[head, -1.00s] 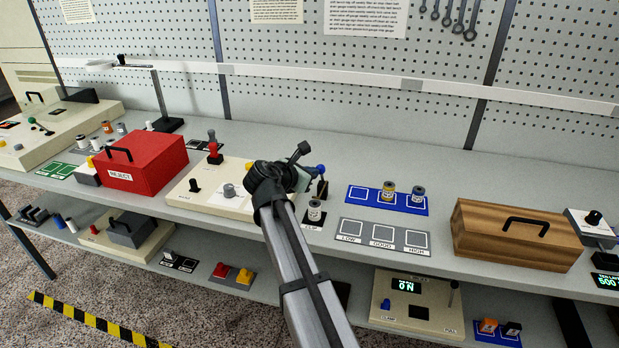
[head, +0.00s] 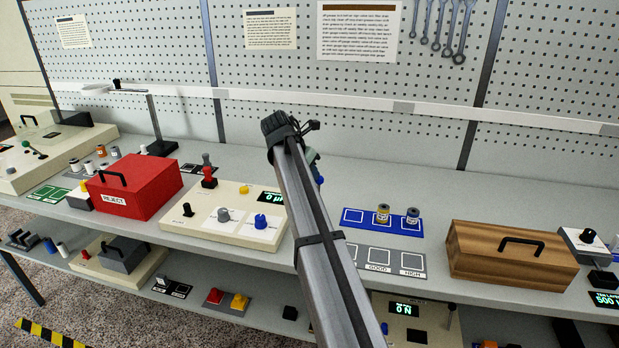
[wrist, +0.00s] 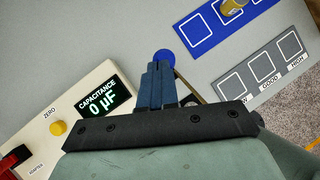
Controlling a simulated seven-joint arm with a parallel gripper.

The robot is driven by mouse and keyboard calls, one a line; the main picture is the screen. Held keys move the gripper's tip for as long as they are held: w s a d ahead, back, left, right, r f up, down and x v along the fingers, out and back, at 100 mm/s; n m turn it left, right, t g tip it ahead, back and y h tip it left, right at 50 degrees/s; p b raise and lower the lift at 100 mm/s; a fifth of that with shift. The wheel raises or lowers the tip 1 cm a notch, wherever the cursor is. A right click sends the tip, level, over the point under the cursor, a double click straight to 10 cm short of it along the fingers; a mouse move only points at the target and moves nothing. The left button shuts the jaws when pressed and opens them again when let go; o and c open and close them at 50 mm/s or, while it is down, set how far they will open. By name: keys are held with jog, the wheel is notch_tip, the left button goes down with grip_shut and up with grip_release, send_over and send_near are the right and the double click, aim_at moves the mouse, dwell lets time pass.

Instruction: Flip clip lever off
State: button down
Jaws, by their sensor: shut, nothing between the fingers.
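The clip lever's blue ball knob (wrist: 165,58) shows in the wrist view just beyond my fingertips. Part of a dark shaft runs down to the right of my fingers, and its base is hidden by my gripper. In the head view a small part of the blue knob (head: 320,180) shows at the right edge of my arm; the rest of the clip station is hidden behind the arm. My gripper (wrist: 158,72) is shut, with its dark blue fingers together and empty, close to the knob. I cannot tell whether they touch it.
The capacitance meter (head: 205,222) stands left of my arm; its display (wrist: 104,105) reads 0 µF. A blue tray (head: 352,220) with two spools and a grey sorting tray (head: 374,247) lie to the right. A red reject box (head: 150,190) and wooden box (head: 465,262) stand farther out.

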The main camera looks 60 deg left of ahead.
jog(key=shift+w+a+f, duration=0.2)
jog(key=shift+w+a, duration=0.4)
jog(key=shift+w+a+f, duration=0.15)
jog(key=shift+w+a, duration=0.45)
jog(key=s+a+r, duration=0.1)
jog(key=s+r, duration=0.4)
jog(key=r, duration=0.7)
jog(key=shift+s+a, duration=0.15)
jog(key=shift+a, duration=0.25)
